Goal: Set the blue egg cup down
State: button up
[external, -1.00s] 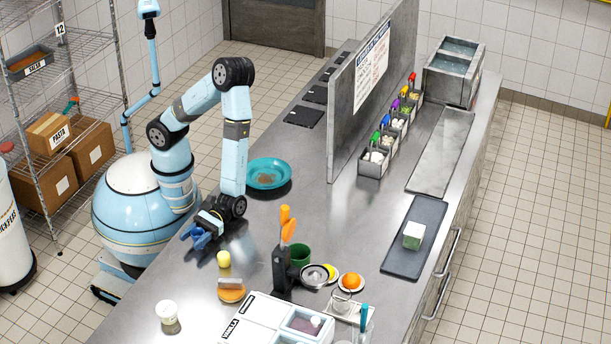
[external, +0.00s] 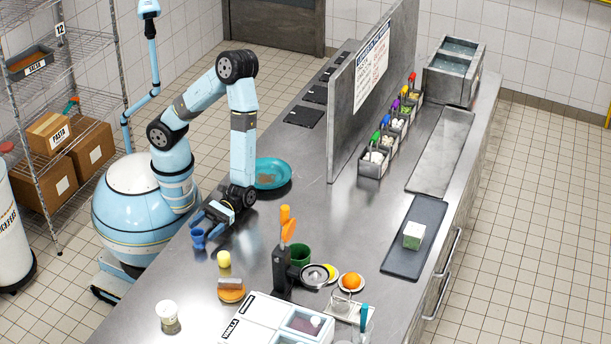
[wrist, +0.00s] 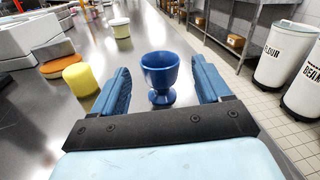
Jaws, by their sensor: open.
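The blue egg cup (external: 198,238) stands upright on the steel counter (external: 200,300), near the counter's edge on the robot's side. It also shows in the wrist view (wrist: 161,77), ahead of my gripper and centred between its fingers. My gripper (external: 208,225) is low over the counter, just behind the cup. In the wrist view my gripper (wrist: 160,92) is open, with a blue padded finger on each side of the cup and gaps between. The cup appears empty.
An orange round item (external: 231,290) and a white-lidded tub (external: 167,312) are farther toward the front.

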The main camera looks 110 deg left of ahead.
jog(key=shift+w+a, duration=0.15)
jog(key=shift+a, duration=0.65)
jog(key=s+a+r+m+t+y, duration=0.2)
jog(key=s+a+r+m+y, duration=0.3)
jog(key=a, duration=0.7)
jog(key=s+a+r+m+t+y, duration=0.3)
jog(key=s+a+r+m+y, duration=0.3)
jog(key=a+r, duration=0.4)
jog(key=s+a+r+m+t+y, duration=0.3)
jog(key=s+a+r+m+y, duration=0.3)
jog(key=a, duration=0.8)
jog(key=shift+s+a+r+m+y, duration=0.15)
jog(key=shift+r+m+y, duration=0.2)
jog(key=shift+r, duration=0.4)
